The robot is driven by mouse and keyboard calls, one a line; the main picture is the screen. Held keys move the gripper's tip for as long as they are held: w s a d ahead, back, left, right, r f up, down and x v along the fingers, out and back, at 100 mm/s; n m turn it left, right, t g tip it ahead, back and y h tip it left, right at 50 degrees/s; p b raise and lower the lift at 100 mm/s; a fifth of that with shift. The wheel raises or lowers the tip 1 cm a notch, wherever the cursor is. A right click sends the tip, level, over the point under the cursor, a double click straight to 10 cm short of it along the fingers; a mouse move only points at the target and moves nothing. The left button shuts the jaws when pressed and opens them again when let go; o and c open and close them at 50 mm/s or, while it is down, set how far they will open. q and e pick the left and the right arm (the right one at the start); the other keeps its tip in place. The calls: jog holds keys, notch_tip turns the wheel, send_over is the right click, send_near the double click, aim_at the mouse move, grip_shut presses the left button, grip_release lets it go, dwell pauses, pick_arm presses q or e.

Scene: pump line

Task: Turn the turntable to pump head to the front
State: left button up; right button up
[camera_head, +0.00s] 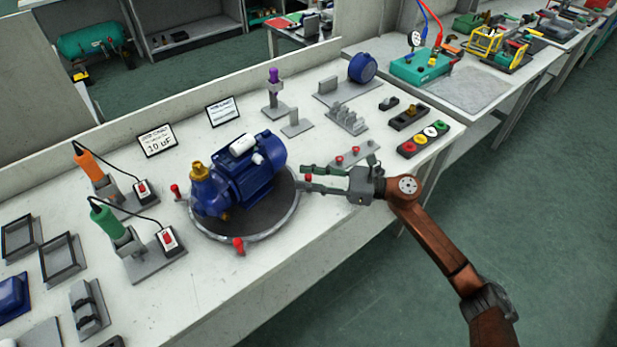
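The round turntable (262,222) lies on the white bench, with a dark top and a grey rim. A blue pump (243,178) with a white box on top rests on it. Red knobs stand at the rim: a left knob (175,191), a front knob (238,244) and a right knob (307,180). My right gripper (304,178) reaches in from the right at the right rim. Its fingers are apart, with the right knob between them; contact cannot be told. My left gripper is not in view.
Orange (92,167) and green (108,222) tools stand in holders to the left. Two sign cards (157,141) stand behind the pump. A grey plate with red knobs (357,155) lies behind my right gripper. The bench front edge is clear.

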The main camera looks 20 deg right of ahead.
jog(key=v, duration=1.2)
jog(key=shift+c, duration=0.3)
